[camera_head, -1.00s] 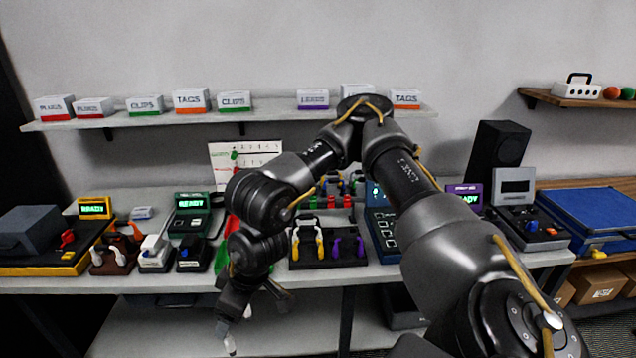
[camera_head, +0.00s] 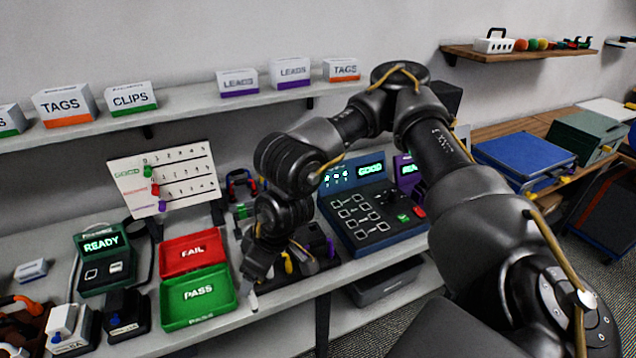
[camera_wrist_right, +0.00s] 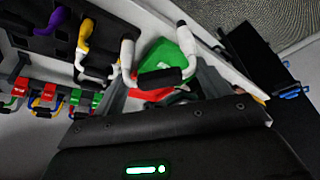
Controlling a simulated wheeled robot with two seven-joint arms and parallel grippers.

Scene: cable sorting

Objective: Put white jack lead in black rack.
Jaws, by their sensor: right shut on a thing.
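The white jack lead (camera_head: 253,301) is in my right gripper (camera_head: 252,288), at the front edge of the bench just right of the green PASS tray. In the right wrist view the lead's white plug (camera_wrist_right: 186,42) shows near the dark fingers (camera_wrist_right: 165,78), which are shut on it. The black rack (camera_head: 318,262) stands to the right of my right gripper, partly hidden behind it. It bears yellow and purple leads; it shows at upper left in the right wrist view (camera_wrist_right: 104,28). The lead is apart from the rack in the head view. My left gripper is not in view.
The red FAIL tray (camera_head: 192,252) and green PASS tray (camera_head: 198,303) lie left of my right gripper. A blue keypad tester (camera_head: 370,215) stands right of the rack. A READY tester (camera_head: 102,262) is at the left. A shelf (camera_head: 190,112) with boxes runs above.

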